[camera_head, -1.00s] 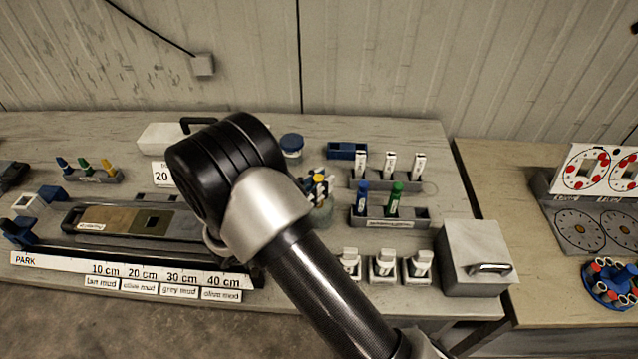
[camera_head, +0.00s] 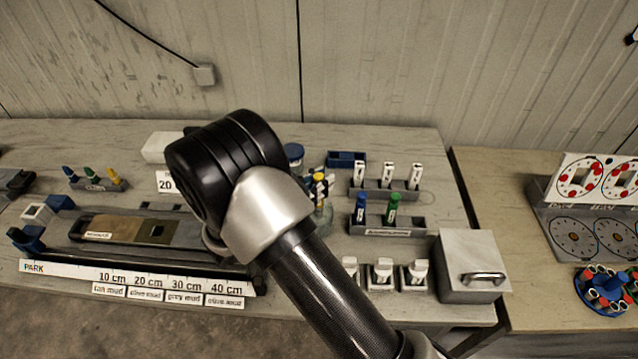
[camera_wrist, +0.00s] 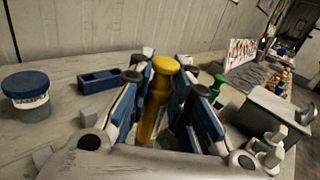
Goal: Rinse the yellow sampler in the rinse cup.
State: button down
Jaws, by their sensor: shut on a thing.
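The yellow sampler (camera_wrist: 158,92) stands between the blue-padded fingers of my gripper (camera_wrist: 165,108) in the wrist view, its round yellow cap uppermost. My gripper (camera_head: 319,186) is shut on it; in the head view my arm partly hides both, and the sampler's yellow top (camera_head: 319,177) shows. A clear greenish cup (camera_head: 322,221), which looks like the rinse cup, is directly below the gripper in the head view. The sampler's lower end is hidden, so I cannot tell how deep it is in the cup.
A rack (camera_head: 386,229) with a blue and a green sampler stands to the right of the cup. A blue-lidded jar (camera_wrist: 28,95) and an open blue box (camera_head: 347,159) are behind. A grey box with a handle (camera_head: 470,264) is at the bench's right end.

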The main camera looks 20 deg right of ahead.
jog(key=shift+r+p, duration=1.85)
jog(key=shift+r, duration=0.75)
jog(key=shift+f, duration=0.1)
